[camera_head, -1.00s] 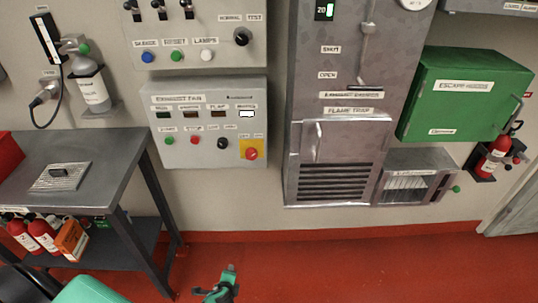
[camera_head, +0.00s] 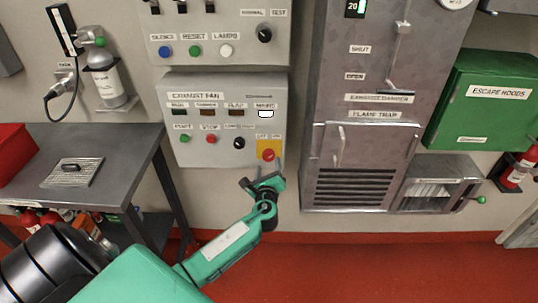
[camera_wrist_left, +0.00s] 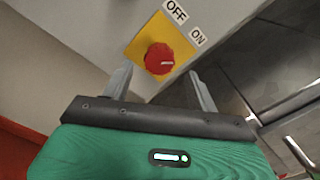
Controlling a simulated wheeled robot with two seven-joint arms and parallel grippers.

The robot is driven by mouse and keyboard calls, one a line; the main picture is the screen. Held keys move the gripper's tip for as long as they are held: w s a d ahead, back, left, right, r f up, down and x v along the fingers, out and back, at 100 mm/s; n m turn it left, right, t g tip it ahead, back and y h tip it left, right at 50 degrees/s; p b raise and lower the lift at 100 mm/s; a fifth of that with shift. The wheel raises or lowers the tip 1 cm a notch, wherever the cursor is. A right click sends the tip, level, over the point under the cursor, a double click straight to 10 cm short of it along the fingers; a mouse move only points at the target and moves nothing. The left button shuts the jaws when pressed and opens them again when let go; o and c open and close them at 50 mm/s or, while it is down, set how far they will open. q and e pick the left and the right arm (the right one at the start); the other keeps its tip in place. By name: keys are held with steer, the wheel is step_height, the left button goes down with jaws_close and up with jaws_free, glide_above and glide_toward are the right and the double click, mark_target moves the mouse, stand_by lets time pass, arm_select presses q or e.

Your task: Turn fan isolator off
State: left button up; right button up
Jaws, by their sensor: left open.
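The fan isolator is a red rotary knob (camera_head: 268,155) on a yellow plate at the lower right of the exhaust fan panel (camera_head: 203,152). In the left wrist view the knob (camera_wrist_left: 159,59) sits on the yellow plate, with OFF and ON labels above it and a pale mark pointing toward ON. My left gripper (camera_head: 262,180) is just below the knob in the head view. In the left wrist view its two fingers (camera_wrist_left: 157,86) are open, one to each side below the knob, with nothing between them. I cannot tell whether they touch the knob. My right gripper is not visible.
A flame trap cabinet (camera_head: 360,140) stands right of the panel, with a handle and vents. A green escape hoods box (camera_head: 485,100) hangs further right. A grey table (camera_head: 120,150) stands at the left. The red floor between is clear.

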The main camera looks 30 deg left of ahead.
mark_target(268, 157)
arm_select(q)
steer(key=x, duration=0.4)
steer(key=shift+w+a, duration=0.2)
steer(key=shift+w, duration=0.1)
steer(key=shift+w+a, duration=0.35)
steer(key=shift+w, duration=0.3)
steer(key=shift+a, duration=0.1)
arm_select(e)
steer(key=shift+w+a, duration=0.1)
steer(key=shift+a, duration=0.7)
